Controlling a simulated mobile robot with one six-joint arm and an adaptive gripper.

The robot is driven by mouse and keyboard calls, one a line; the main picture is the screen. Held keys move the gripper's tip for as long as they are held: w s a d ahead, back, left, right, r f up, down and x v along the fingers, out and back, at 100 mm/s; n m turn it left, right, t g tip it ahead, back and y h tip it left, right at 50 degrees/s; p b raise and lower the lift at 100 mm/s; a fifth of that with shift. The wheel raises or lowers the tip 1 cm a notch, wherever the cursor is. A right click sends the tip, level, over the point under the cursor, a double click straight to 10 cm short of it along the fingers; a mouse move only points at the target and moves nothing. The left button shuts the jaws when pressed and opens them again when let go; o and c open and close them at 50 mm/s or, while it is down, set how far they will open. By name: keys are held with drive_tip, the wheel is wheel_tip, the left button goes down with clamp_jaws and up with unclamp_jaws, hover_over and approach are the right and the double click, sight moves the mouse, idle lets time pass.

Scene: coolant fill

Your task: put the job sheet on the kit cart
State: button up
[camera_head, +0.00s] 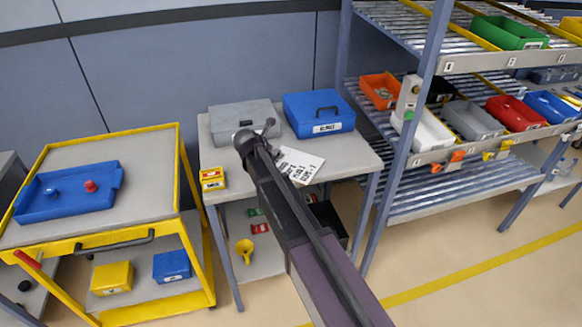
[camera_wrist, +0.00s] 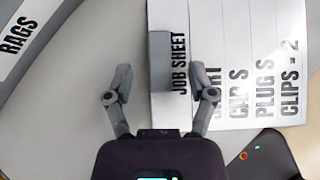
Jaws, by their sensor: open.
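The job sheet (camera_head: 300,165) is a white printed sheet lying on the grey workbench (camera_head: 345,155). In the wrist view the job sheet (camera_wrist: 240,70) shows its title and several lines of text, with a raised grey block (camera_wrist: 160,66) at its left edge. My gripper (camera_wrist: 163,97) is open and empty, its fingers apart on either side of the titled strip, near the block. Whether the fingers touch the sheet cannot be told. In the head view my arm covers part of the sheet. A yellow-framed cart (camera_head: 140,195), seemingly the kit cart, stands left of the bench.
The cart top holds a blue tray (camera_head: 68,195) with a blue and a red item; its right part is bare. A grey case (camera_head: 240,118), a blue box (camera_head: 318,114) and a small yellow box (camera_head: 212,179) stand on the bench. A shelf rack (camera_head: 425,100) with bins stands right.

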drive_tip(key=shift+b+x, duration=0.55)
drive_tip(key=shift+x, duration=0.6)
drive_tip(key=shift+s+r, duration=0.1)
clamp_jaws()
